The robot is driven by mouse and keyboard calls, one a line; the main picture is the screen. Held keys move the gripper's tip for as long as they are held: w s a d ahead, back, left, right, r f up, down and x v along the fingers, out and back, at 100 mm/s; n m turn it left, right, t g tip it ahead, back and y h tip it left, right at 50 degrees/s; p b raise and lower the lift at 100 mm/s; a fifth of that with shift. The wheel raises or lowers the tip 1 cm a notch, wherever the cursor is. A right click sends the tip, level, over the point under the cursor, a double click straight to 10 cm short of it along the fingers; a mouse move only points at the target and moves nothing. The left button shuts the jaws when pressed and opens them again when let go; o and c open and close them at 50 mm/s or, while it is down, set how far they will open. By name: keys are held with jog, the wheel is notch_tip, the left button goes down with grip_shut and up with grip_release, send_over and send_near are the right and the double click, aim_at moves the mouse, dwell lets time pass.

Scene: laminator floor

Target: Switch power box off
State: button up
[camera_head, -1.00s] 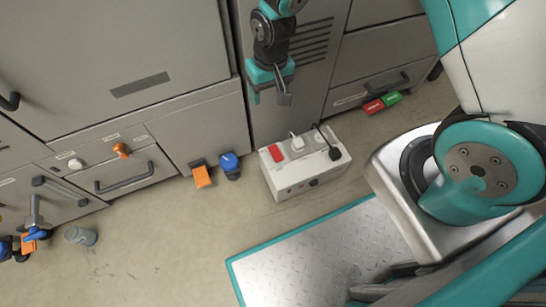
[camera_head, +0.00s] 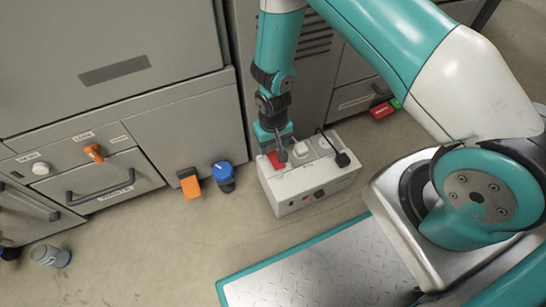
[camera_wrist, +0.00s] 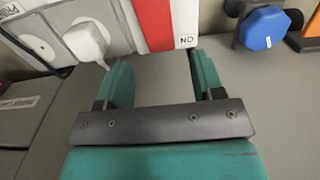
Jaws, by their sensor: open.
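In the wrist view my gripper (camera_wrist: 163,72) is open and empty. The red switch (camera_wrist: 154,22) shows just beyond the gap between the fingers, with an upside-down "ON" label next to it. I cannot tell whether a fingertip touches the box.
Grey cabinets (camera_head: 180,125) rise behind. Red and green blocks (camera_head: 382,109) lie at the right.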

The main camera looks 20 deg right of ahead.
aim_at(273, 155)
notch_tip(273, 155, down, 5)
jog(key=shift+r+b, duration=0.1)
jog(key=shift+b, duration=0.75)
